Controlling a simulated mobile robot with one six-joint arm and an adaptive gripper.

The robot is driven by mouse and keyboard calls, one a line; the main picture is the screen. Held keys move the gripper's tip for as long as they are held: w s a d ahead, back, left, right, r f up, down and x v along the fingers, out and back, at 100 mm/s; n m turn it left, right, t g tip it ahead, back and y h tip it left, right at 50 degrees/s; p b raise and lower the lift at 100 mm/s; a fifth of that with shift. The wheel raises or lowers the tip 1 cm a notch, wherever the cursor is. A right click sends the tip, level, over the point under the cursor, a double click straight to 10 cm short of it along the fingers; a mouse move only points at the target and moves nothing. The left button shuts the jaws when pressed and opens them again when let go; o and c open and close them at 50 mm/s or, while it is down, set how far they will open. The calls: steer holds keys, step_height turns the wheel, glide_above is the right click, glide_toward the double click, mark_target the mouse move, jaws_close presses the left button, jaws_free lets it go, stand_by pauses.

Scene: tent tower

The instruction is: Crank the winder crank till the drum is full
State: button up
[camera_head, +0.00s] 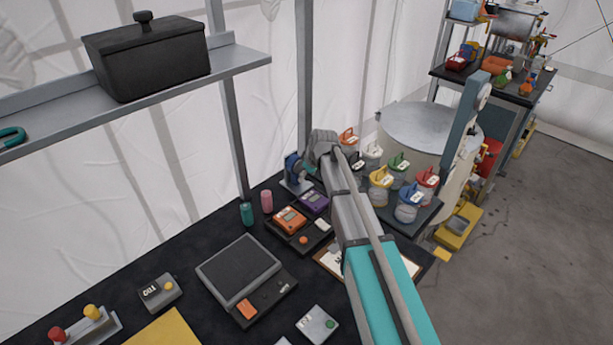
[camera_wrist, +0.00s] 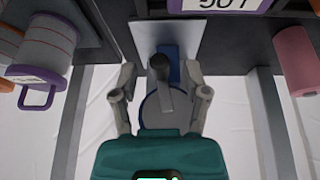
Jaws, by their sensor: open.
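The winder (camera_head: 293,172) is a small blue device on a grey base at the back edge of the dark bench. In the wrist view its blue body (camera_wrist: 172,52) stands on a pale plate. A crank with a dark rounded knob (camera_wrist: 159,66) and a grey arm points between my fingers. My gripper (camera_wrist: 160,92) is open, with one finger on each side of the crank and visible gaps to both. In the head view my gripper (camera_head: 318,160) is just right of the winder. The drum is mostly hidden behind the crank and gripper, so its fill cannot be told.
Several jars with coloured lids (camera_head: 381,178) stand right of my arm. A purple device (camera_head: 314,202) and an orange one (camera_head: 289,218) lie close in front. Teal (camera_head: 246,214) and pink (camera_head: 267,201) cylinders stand left. A shelf with a black pot (camera_head: 150,60) hangs above left.

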jaws_close()
steer(key=shift+a, duration=0.15)
steer(key=shift+g+y, duration=0.3)
steer(key=g+y, duration=0.1)
steer(key=b, duration=0.1)
steer(key=m+g+y, duration=0.1)
steer(key=shift+s+a+f+g+y+b, duration=0.1)
steer(key=shift+s+f+g+y+b, duration=0.1)
steer(key=shift+s+g+y+b, duration=0.1)
steer(key=shift+s+a+r+g+y+b, duration=0.2)
steer(key=shift+g+y+b, duration=0.4)
steer(key=shift+y, duration=0.2)
